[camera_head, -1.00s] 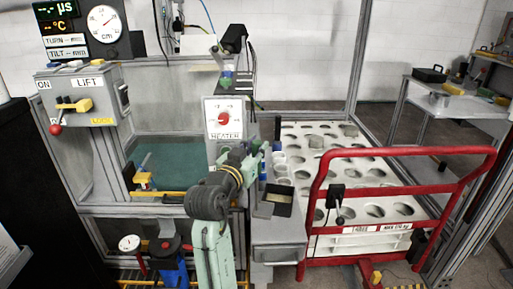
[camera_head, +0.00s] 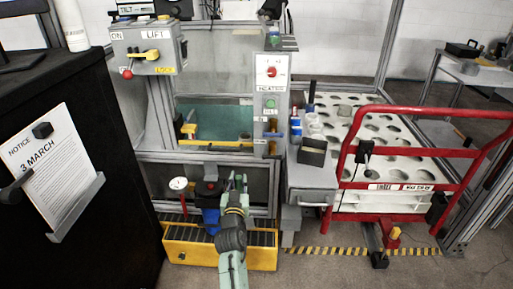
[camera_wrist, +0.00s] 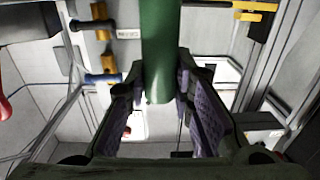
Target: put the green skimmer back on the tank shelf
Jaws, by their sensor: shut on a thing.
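My gripper (camera_head: 239,182) is in front of the tank's lower front, just below the rim in the head view. In the wrist view, my gripper (camera_wrist: 159,92) is shut on a smooth green cylindrical handle (camera_wrist: 160,45), which I take to be the green skimmer. The handle runs up out of the top of that view, and its lower end shows between the fingers. The skimmer's far end is hidden. The tank (camera_head: 215,118) holds teal liquid behind a clear front. I cannot tell which ledge is the tank shelf.
Right are a grey cabinet (camera_head: 312,178), a red-railed cart (camera_head: 432,110) and a white holed rack (camera_head: 375,120). A black cabinet (camera_head: 75,130) stands left.

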